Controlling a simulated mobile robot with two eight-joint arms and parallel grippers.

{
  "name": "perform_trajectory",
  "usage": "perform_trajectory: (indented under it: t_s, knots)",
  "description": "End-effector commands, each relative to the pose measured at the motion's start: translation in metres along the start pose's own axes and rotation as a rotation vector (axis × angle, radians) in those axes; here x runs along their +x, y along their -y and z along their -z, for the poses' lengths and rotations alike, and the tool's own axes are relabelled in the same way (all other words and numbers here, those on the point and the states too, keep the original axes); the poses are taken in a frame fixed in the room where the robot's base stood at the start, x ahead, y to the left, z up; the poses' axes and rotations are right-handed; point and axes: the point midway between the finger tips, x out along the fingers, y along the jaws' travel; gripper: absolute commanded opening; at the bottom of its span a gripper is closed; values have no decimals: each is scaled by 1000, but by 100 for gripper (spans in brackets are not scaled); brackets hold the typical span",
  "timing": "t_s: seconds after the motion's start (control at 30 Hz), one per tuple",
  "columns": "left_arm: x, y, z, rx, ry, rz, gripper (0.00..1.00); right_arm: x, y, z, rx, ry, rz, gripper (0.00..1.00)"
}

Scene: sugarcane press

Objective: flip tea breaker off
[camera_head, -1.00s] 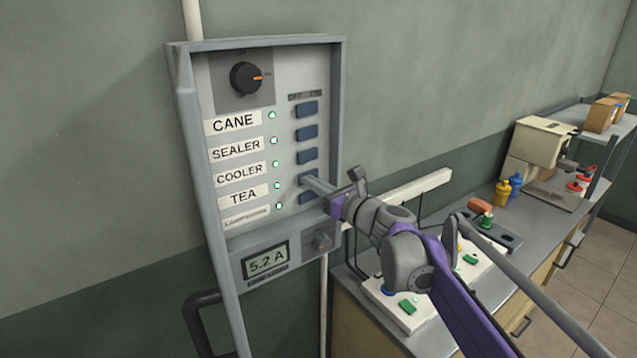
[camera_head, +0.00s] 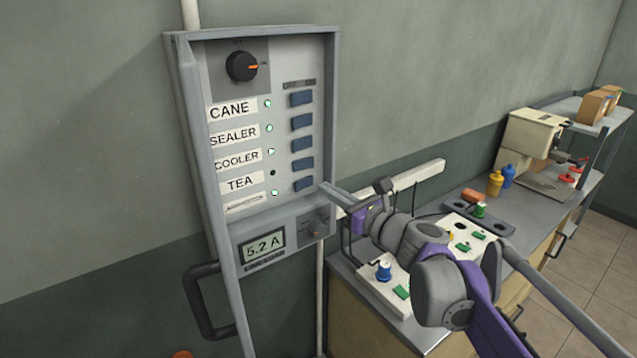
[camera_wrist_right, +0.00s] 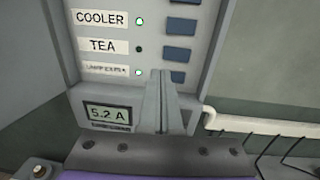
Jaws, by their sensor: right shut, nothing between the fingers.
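The grey breaker panel (camera_head: 330,110) hangs on the wall with its door open. The TEA label (camera_head: 240,183) has a dark lamp (camera_head: 273,172) beside it; the lamp is also dark in the right wrist view (camera_wrist_right: 139,49). The blue TEA switch (camera_head: 302,164) is in the column right of the lamps and shows in the right wrist view (camera_wrist_right: 180,52). My right gripper (camera_head: 325,188) is shut and empty, its tips just right of the lowest switch (camera_head: 303,184) and below the TEA switch. In the wrist view its fingers (camera_wrist_right: 160,76) overlap the panel. My left gripper is out of view.
CANE, SEALER and bottom-row lamps are green; the COOLER lamp is lit. A display (camera_head: 264,247) reads 5.2 A. The door handle (camera_head: 205,305) juts out at lower left. A counter (camera_head: 345,268) with a white button board (camera_head: 375,295) stands at right.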

Motion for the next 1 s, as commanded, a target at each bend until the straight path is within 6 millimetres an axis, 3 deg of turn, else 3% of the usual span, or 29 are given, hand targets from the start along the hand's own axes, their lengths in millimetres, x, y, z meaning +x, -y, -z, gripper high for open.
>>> perform_trajectory:
  t_s: [0.2,0.7,0.77,0.87,1.0]
  knots:
    - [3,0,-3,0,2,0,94,-27,-5,0,0,0,1,0]
    - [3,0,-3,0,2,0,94,-35,-11,5,-47,-19,-9,0]
    - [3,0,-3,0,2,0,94,-42,-19,14,-131,-52,-26,0]
    - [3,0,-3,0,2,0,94,-64,-42,46,-387,-151,-88,0]
    - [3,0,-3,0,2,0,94,-118,-77,116,-895,-343,-259,0]
